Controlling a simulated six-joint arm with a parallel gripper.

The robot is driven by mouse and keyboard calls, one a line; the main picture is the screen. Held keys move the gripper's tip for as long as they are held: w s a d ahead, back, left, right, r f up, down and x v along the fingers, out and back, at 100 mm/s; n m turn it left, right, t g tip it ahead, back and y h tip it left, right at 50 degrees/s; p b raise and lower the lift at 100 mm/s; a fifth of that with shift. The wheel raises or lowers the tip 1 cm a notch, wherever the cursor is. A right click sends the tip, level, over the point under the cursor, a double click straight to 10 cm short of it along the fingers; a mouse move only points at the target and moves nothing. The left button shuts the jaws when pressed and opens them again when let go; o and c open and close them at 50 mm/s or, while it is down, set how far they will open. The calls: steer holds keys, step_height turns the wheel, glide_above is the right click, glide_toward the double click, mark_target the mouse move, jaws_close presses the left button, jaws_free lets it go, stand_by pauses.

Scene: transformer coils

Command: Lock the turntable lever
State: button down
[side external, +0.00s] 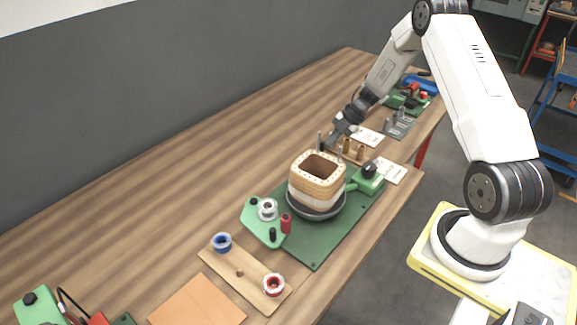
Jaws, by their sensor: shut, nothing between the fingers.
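The turntable (324,213) is a dark round plate on a green base plate (318,249). A square wooden coil form (317,176) with an open top stands upright on it. A green unit with a black knob (369,170) joins the turntable on its right and may carry the lever; the lever itself is too small to make out. My gripper (336,135) is shut and empty. It is above the table behind the coil form, near the thin upright pins, apart from the turntable as far as I can see.
A green holder (262,222) with a white spool and a red part sits left of the turntable. A wooden board (224,264) holds a blue and a red spool. Small brass parts (360,152) stand behind the turntable. The table's left back area is clear.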

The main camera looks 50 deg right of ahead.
steer(key=s+d, duration=0.2)
steer(key=s, duration=0.1)
steer(key=shift+s+d, duration=0.15)
steer(key=shift+d, duration=0.05)
steer(key=w+d+v, duration=0.1)
steer(key=w+v, duration=0.1)
steer(key=v, duration=0.7)
steer(key=shift+r, duration=0.4)
steer(key=shift+s+d, duration=0.1)
steer(key=shift+s, duration=0.05)
steer(key=w+a+r+m+t+h, duration=0.3)
steer(key=w+a+r+m, duration=0.15)
steer(key=a, duration=0.25)
steer(key=w+a+r+m+t+h, duration=0.3)
steer(key=w+a+r+m, duration=0.15)
steer(key=w+a, duration=0.2)
steer(key=s+a+f+m+g, duration=0.2)
steer(key=s+a+m+g, duration=0.2)
steer(key=s+a, duration=0.5)
steer(key=s+a+f+m+g, duration=0.2)
steer(key=s+a+m, duration=0.4)
steer(key=s+a, duration=0.3)
steer(key=s+g, duration=0.1)
steer(key=s, duration=0.2)
steer(key=shift+m+g, duration=0.4)
steer(key=shift+s+f, duration=0.15)
